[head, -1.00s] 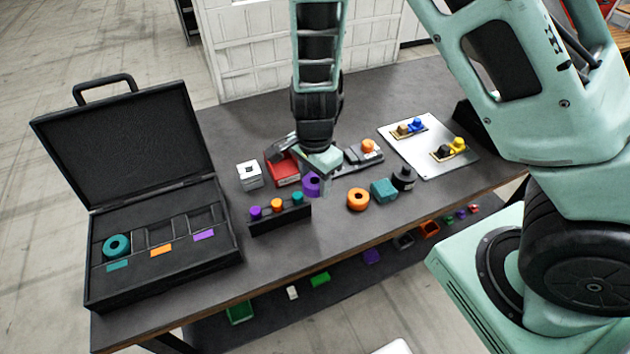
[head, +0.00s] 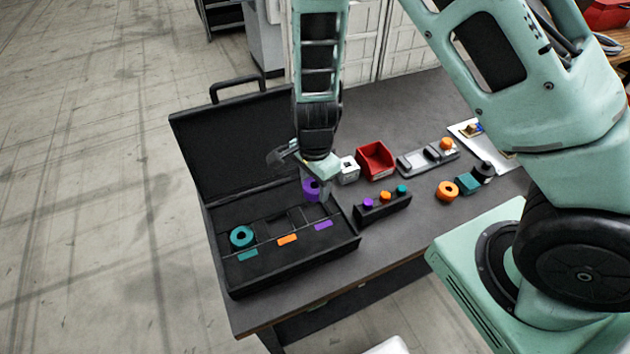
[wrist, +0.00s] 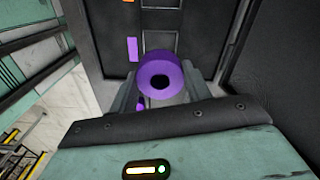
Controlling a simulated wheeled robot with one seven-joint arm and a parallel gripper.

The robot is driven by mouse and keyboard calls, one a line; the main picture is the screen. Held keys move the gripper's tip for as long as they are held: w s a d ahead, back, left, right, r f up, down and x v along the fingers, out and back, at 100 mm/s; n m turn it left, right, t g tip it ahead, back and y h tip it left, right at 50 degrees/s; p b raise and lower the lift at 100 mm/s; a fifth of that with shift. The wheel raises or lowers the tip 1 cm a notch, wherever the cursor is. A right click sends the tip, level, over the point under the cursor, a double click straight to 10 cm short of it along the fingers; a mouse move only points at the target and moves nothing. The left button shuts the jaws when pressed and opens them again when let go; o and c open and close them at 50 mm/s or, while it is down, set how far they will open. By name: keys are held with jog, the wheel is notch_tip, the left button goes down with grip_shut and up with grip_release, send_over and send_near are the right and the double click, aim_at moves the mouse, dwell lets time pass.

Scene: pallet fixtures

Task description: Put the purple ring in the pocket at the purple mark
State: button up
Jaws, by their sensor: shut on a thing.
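The purple ring (head: 311,189) is held in my gripper (head: 318,192), above the right part of the open black case (head: 290,268). In the wrist view the purple ring (wrist: 161,76) sits between the two fingers of my gripper (wrist: 165,92), which are shut on it. The purple mark (head: 323,225) is on the case's front strip, at the right end of the row. In the wrist view the purple mark (wrist: 132,49) shows to the left of the ring. The pocket behind the mark is partly hidden by the ring and gripper.
A teal ring (head: 242,236) sits in the left pocket, behind a teal mark (head: 248,255). An orange mark (head: 288,239) lies between. The raised lid (head: 232,140) stands behind. A black peg holder (head: 383,210) and red bin (head: 375,160) stand to the right.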

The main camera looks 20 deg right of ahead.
jog(key=shift+f+b, duration=2.65)
jog(key=shift+f, duration=0.3)
jog(key=shift+f+b, duration=0.35)
jog(key=shift+f, duration=0.5)
jog(key=o, duration=1.5)
jog(key=shift+o, duration=0.2)
jog(key=shift+r, duration=0.1)
notch_tip(320, 180, up, 9)
jog(key=p, duration=0.9)
